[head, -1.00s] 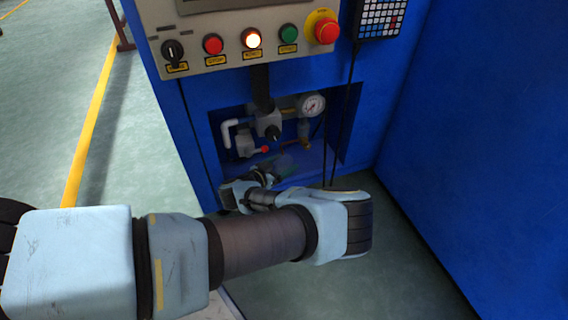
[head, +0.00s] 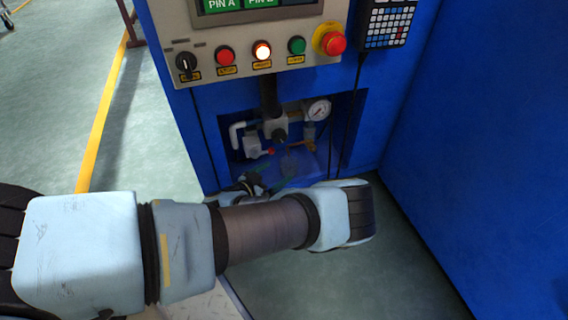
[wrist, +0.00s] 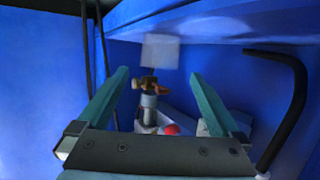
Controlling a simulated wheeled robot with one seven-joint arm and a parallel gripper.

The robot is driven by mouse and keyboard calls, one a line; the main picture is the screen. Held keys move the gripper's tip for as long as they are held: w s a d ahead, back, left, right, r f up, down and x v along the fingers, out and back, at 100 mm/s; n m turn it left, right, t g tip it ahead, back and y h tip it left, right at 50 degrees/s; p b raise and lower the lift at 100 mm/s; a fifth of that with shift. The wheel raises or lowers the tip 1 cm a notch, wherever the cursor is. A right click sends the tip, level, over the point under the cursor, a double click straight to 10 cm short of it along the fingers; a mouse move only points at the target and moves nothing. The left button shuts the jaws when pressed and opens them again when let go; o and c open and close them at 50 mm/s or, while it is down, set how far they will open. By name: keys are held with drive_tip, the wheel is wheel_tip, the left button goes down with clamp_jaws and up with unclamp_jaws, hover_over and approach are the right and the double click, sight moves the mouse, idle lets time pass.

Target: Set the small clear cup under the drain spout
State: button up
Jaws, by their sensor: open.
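The small clear cup (head: 288,163) is faint in the head view, standing on the floor of the blue recess. In the wrist view, which looks upside down, a pale translucent square between the fingertips appears to be the cup (wrist: 160,51). My gripper (head: 278,175) is at the recess mouth, low and partly hidden by my arm. Its two teal fingers are apart with nothing held, as the wrist view shows (wrist: 158,76). I cannot tell whether the cup is between the fingers or just beyond them. The dark drain spout (head: 279,135) points down under a grey block, above the cup.
Inside the recess are a pressure gauge (head: 318,110), a brass fitting (head: 309,146), a red knob (head: 271,151) and a white bent pipe (head: 236,133). The button panel (head: 262,62) is above. A blue wall (head: 480,130) stands at right. Open floor lies left.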

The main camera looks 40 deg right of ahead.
drive_tip(key=p+v, duration=0.1)
drive_tip(key=v, duration=0.3)
drive_tip(key=shift+a, duration=0.15)
drive_tip(key=shift+a, duration=0.1)
idle(0.3)
